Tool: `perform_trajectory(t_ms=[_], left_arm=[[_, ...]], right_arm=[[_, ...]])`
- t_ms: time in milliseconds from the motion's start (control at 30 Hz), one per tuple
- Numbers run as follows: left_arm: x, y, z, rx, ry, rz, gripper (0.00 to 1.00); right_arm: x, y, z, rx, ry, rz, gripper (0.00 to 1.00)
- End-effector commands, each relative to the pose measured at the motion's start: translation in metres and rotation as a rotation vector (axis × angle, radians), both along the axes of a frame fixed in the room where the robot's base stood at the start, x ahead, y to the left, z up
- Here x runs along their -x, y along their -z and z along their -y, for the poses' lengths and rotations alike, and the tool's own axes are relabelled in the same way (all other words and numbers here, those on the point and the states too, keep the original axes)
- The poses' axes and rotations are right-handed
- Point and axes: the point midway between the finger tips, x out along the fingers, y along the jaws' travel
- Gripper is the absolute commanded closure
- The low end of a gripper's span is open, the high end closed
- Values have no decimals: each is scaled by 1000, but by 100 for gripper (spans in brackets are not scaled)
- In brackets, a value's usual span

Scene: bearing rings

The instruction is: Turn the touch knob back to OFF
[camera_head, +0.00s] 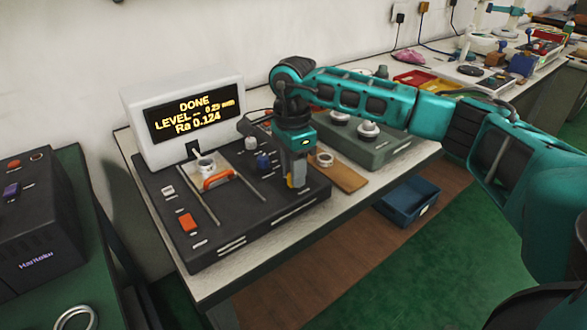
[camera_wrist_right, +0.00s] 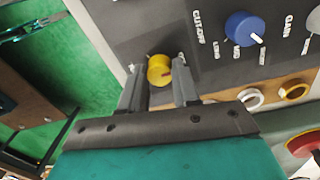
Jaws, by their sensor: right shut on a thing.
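The yellow knob (camera_wrist_right: 159,69) sits on the dark panel of the instrument (camera_head: 215,232), near its front right edge. I take it as the touch knob; its label is not readable. A dark reddish mark shows on its face, pointing to the right in the wrist view. My right gripper (camera_wrist_right: 158,68) is shut on the yellow knob, one finger on each side. In the head view my right gripper (camera_head: 296,182) reaches down to the panel and mostly hides the knob. My left gripper is not in view.
A blue knob (camera_wrist_right: 243,28) stands beside the yellow one. The display (camera_head: 195,110) reads DONE, LEVEL and Ra 0.124. A ring sits by an orange part (camera_head: 219,178) between two rails. A wooden board (camera_head: 342,174) with rings lies right of the panel. A blue bin (camera_head: 408,203) stands below.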

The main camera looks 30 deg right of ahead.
Motion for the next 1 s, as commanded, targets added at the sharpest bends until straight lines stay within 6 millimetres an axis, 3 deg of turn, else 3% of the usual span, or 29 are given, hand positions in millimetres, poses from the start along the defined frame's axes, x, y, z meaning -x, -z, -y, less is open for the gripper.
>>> perform_trajectory(t_ms=[367,400,600,867,1000], left_arm=[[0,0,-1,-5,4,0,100],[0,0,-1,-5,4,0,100],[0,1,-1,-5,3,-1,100],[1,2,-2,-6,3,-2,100],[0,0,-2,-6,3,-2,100]], right_arm=[[0,-1,0,0,-5,2,100],[0,-1,0,0,-5,2,65],[0,-1,0,0,-4,1,46],[0,-1,0,0,-3,1,44],[-1,-11,0,0,-3,2,44]])
